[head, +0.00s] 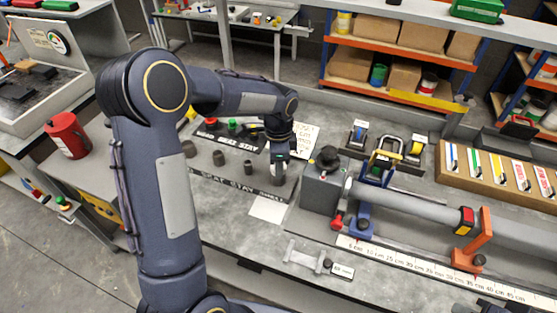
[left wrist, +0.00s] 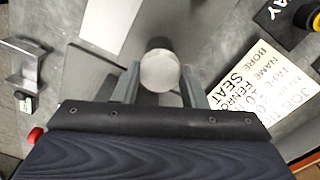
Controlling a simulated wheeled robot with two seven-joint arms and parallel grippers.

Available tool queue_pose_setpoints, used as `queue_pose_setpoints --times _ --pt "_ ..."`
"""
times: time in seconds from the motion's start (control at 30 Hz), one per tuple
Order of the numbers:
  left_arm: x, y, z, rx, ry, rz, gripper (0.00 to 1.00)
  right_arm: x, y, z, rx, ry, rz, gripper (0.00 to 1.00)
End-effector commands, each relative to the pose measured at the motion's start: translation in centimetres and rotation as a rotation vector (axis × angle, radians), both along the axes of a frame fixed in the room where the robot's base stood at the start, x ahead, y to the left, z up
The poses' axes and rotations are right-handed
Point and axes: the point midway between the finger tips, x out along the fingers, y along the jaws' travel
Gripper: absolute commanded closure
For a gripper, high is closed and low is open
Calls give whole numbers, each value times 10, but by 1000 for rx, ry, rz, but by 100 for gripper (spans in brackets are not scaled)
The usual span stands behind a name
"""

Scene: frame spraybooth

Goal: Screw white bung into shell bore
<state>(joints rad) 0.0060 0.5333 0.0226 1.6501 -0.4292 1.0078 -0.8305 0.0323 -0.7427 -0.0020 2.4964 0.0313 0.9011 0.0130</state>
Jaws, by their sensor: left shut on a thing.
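My left gripper (head: 280,158) points down over the right part of the dark bung tray (head: 225,185). In the left wrist view its two fingers (left wrist: 160,88) are shut on a pale grey round-ended cylinder (left wrist: 160,70), seen nearly end-on. I cannot tell if this is the white bung. In the head view the gripper mostly hides it. Several dark grey bungs (head: 218,157) stand upright in the tray. I cannot make out the bore opening. A dark shape (head: 492,305) at the bottom right may be my right gripper.
A printed card (head: 303,140) lies behind the gripper and a blank white sheet (head: 267,209) in front of the tray. A metal bracket (head: 304,257) and a ruler (head: 430,271) lie at the front. A red can (head: 67,136) is far left.

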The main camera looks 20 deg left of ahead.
Motion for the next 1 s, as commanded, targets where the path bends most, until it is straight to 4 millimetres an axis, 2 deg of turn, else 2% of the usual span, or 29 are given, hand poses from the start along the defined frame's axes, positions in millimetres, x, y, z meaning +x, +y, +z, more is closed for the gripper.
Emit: queue_pose_setpoints --times 0.33,0.6,0.9,1.0 --pt "1 2 1 2 -4 -54 87 0 0 2 0 0 0 100" --pt "1 2 2 3 -4 -397 87 0 0 15 0 0 0 100" --pt "2 2 0 4 -5 -431 87 0 0 14 0 0 0 100" --pt "1 2 2 4 -4 -508 87 0 0 19 0 0 0 100"
